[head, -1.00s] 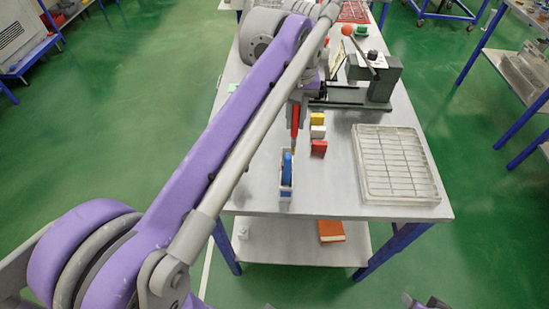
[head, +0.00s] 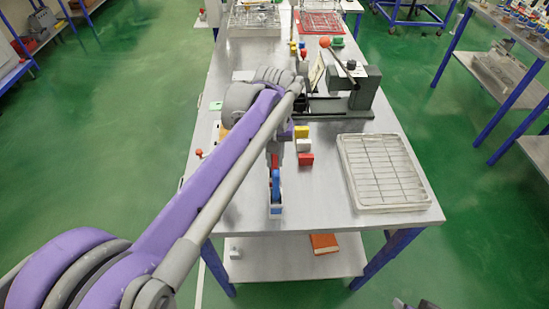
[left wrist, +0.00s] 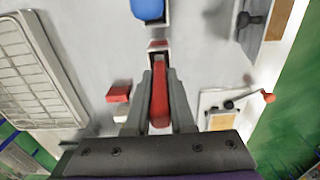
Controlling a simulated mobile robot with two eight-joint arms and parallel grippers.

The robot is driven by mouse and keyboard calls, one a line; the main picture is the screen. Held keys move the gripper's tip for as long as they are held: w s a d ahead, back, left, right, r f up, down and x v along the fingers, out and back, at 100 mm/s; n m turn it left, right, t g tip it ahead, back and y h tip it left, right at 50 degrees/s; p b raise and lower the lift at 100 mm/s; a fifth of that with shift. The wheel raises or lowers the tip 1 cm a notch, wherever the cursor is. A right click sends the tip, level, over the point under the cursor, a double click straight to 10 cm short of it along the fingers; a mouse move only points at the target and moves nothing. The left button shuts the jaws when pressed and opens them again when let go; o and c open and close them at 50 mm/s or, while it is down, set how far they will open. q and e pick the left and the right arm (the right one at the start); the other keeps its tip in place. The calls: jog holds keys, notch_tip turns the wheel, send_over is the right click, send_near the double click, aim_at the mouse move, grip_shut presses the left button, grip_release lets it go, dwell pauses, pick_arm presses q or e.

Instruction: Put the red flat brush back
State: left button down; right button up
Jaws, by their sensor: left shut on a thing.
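My left gripper (left wrist: 158,100) is shut on the red flat brush (left wrist: 159,98), whose red handle lies between the two grey fingers in the left wrist view. In the head view the gripper (head: 275,148) is largely hidden by my arm, and a bit of red shows just beneath it. A small pale piece with a red part (left wrist: 158,46) lies just beyond the fingertips; I cannot tell whether it belongs to the brush or to a holder. A blue item in a white holder (head: 276,210) stands near the front edge of the table.
Yellow, white and red blocks (head: 306,159) stand right of the gripper. A wire-grid tray (head: 385,172) fills the table's right front. A grey lever press (head: 340,100) stands behind. A red-knobbed device (left wrist: 230,107) lies on the gripper's other side.

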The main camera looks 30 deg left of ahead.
pick_arm(q)
jog(key=shift+f, duration=0.2)
jog(key=c, duration=0.8)
grip_release()
jog(key=shift+o, duration=0.2)
jog(key=shift+r, duration=0.25)
notch_tip(320, 180, up, 12)
jog(key=shift+f+p, duration=0.1)
jog(key=shift+p, duration=0.45)
jog(key=shift+s, duration=0.1)
